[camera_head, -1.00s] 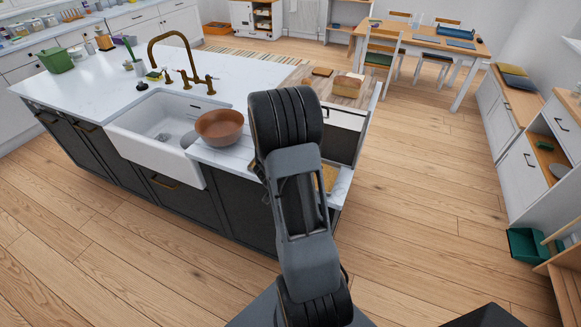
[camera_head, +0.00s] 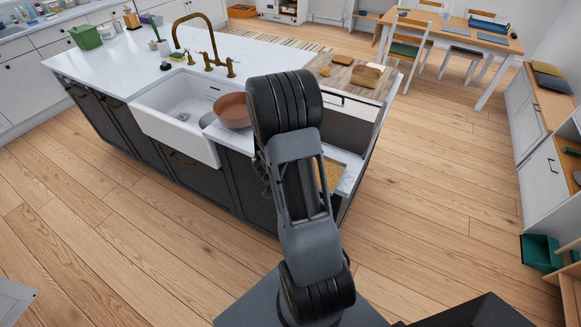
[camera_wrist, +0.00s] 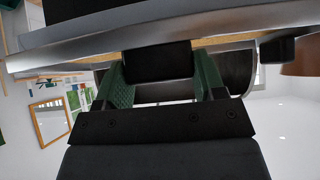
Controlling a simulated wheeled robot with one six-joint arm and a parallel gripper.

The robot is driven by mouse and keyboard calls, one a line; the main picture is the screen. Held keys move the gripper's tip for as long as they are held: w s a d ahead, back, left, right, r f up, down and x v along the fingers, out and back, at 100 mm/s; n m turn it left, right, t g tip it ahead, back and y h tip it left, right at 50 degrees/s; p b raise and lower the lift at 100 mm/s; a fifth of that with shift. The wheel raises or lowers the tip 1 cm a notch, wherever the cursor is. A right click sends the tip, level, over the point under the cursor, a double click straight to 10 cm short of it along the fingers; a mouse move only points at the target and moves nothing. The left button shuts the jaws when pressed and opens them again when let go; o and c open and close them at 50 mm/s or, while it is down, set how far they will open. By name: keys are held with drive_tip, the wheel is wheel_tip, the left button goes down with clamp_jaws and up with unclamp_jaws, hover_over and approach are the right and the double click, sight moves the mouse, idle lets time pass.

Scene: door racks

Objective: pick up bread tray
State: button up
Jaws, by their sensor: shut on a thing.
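My gripper (camera_wrist: 163,88) shows in the wrist view, its green-lined fingers either side of a dark block (camera_wrist: 157,62) under a long silver-grey rim. I take this rimmed thing with a tan strip to be the bread tray (camera_wrist: 70,50), and the gripper is shut on it. In the head view my own arm hides the gripper and most of what it holds. A tan patch (camera_head: 333,172) shows right of the arm at the counter's end; I cannot tell whether it is part of the tray.
A brown bowl (camera_head: 234,111) stands beside the white sink (camera_head: 175,115) on the island (camera_head: 140,65), with a grey edge left of it. A loaf (camera_head: 368,75) sits on a wooden surface at the island's right end. The floor (camera_head: 440,190) to the right is clear.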

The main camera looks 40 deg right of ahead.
drive_tip(key=o, duration=1.1)
drive_tip(key=p+v, duration=0.1)
drive_tip(key=v, duration=1.2)
drive_tip(key=shift+a+r, duration=0.25)
drive_tip(key=shift+a, duration=0.05)
drive_tip(key=shift+c, duration=0.3)
